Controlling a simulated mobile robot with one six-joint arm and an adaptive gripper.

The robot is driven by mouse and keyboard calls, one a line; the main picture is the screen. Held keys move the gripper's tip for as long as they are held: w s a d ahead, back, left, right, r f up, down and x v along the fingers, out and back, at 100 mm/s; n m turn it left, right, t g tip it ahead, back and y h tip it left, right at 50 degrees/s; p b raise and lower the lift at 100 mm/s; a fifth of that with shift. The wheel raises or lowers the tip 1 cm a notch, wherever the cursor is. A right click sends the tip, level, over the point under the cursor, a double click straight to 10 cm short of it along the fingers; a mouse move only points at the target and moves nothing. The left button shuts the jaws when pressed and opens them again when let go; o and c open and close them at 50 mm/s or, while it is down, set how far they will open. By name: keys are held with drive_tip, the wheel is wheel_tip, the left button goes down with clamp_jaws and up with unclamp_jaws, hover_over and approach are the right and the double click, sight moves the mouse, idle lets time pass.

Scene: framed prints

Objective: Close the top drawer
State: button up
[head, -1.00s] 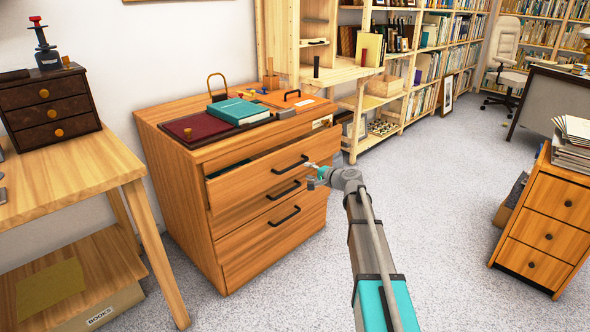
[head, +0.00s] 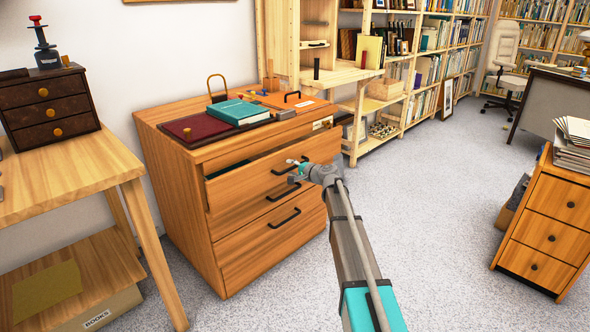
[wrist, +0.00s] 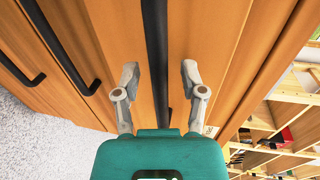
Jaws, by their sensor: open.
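The wooden cabinet (head: 172,190) stands against the wall with its top drawer (head: 237,192) pulled out a little. A dark gap shows above the drawer's front, with something teal inside at the left. Its black bar handle (head: 280,171) is partly hidden by my gripper (head: 297,169). In the wrist view, my gripper (wrist: 160,76) is open, with one finger on each side of the top handle (wrist: 156,45). I cannot tell whether the fingers touch it. The lower drawers look shut.
A teal book (head: 238,111) and a dark red board (head: 199,128) lie on the cabinet top. A wooden table (head: 70,185) stands at the left. Light wood shelves (head: 345,73) stand behind.

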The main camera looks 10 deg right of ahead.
sight(286, 164)
clamp_jaws()
drive_tip(key=shift+r+x, duration=0.25)
drive_tip(key=shift+x, duration=0.85)
drive_tip(key=shift+r+x, duration=0.2)
drive_tip(key=shift+x, duration=0.9)
drive_tip(key=shift+w, duration=0.1)
unclamp_jaws()
